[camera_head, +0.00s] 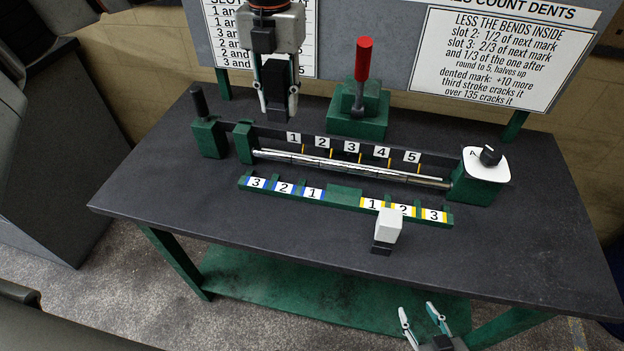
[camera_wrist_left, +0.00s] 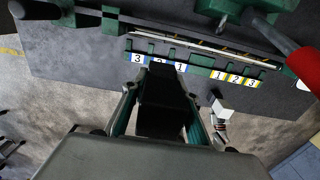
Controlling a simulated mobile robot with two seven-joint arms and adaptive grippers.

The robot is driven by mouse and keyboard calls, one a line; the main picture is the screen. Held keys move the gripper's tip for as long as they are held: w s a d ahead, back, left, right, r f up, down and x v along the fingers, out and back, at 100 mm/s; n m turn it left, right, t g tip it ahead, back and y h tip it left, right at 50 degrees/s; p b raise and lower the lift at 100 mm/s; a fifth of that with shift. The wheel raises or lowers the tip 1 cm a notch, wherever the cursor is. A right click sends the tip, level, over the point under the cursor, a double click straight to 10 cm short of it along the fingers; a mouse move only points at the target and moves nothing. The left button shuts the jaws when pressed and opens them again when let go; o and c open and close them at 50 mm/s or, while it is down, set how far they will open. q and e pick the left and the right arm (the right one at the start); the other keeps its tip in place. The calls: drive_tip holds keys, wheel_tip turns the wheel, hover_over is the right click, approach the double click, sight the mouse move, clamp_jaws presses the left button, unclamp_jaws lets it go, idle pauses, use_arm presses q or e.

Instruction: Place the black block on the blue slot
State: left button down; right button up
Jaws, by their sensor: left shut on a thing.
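My left gripper (camera_head: 277,98) is shut on a black block (camera_head: 275,82) and holds it in the air above the back left part of the table. The block also shows between the fingers in the left wrist view (camera_wrist_left: 161,98). A green rack (camera_head: 345,195) lies on the table. Its left part has blue-marked slots 3 (camera_head: 257,183), 2 (camera_head: 284,188) and 1 (camera_head: 313,193). Its right part has yellow-marked slots 1, 2 and 3. My right gripper (camera_head: 423,318) is open and empty in front of the table's front edge.
A white block with a black base (camera_head: 388,226) stands just in front of the yellow slots. A numbered bar fixture (camera_head: 350,165) with a dial (camera_head: 489,156) lies behind the rack. A red-handled jack (camera_head: 363,75) stands at the back. The table's front left is clear.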

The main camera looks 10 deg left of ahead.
use_arm(q)
drive_tip(key=shift+w+d, duration=0.2)
drive_tip(key=shift+d, duration=0.05)
drive_tip(key=shift+d+f, duration=0.1)
drive_tip(key=shift+f, duration=0.25)
wheel_tip(320, 180, down, 14)
drive_tip(key=shift+f, duration=0.15)
drive_tip(key=shift+w+f, duration=0.1)
drive_tip(key=shift+f, duration=2.35)
drive_tip(key=shift+f, duration=0.15)
drive_tip(key=c, duration=1.8)
unclamp_jaws()
drive_tip(key=shift+f, duration=0.1)
drive_tip(key=shift+o, duration=1.1)
